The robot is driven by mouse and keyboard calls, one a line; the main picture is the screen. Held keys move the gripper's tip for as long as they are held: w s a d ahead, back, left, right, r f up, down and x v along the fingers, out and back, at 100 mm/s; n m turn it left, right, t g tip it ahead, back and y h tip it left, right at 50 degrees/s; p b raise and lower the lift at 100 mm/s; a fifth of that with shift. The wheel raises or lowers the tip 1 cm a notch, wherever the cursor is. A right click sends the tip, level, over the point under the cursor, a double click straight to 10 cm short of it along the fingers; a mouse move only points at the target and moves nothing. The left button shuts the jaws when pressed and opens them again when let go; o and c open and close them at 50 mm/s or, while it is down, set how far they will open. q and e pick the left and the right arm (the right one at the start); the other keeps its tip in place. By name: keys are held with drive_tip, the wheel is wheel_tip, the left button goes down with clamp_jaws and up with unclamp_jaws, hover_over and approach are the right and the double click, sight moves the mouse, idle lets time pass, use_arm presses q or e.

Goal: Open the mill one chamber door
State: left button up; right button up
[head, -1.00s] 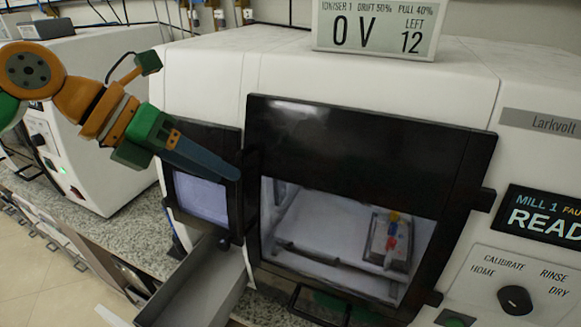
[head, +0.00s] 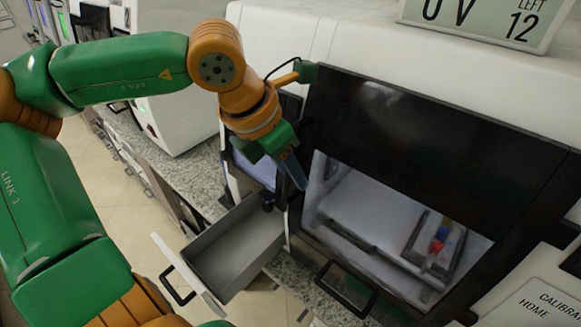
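The mill is the large white machine (head: 285,28). Its chamber front has a black frame and a black upper panel (head: 430,125). Through the clear or open lower part I see a light chamber floor (head: 372,208) and a small tray (head: 420,238) with red, blue and yellow pieces. I cannot tell glass from an opening there. A black bar handle (head: 345,290) sits at the front's lower edge. My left gripper (head: 298,180) points down at the front's left edge, seen edge-on, with nothing visible in it. Contact is unclear. My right gripper is not in view.
A grey drawer (head: 235,240) with a white front and black handle stands pulled out, left of the chamber front. A small screen (head: 258,168) is partly behind my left gripper. A display (head: 480,18) sits on top. Another white machine (head: 175,120) stands left.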

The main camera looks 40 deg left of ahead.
use_arm(q)
clamp_jaws()
idle(1.2)
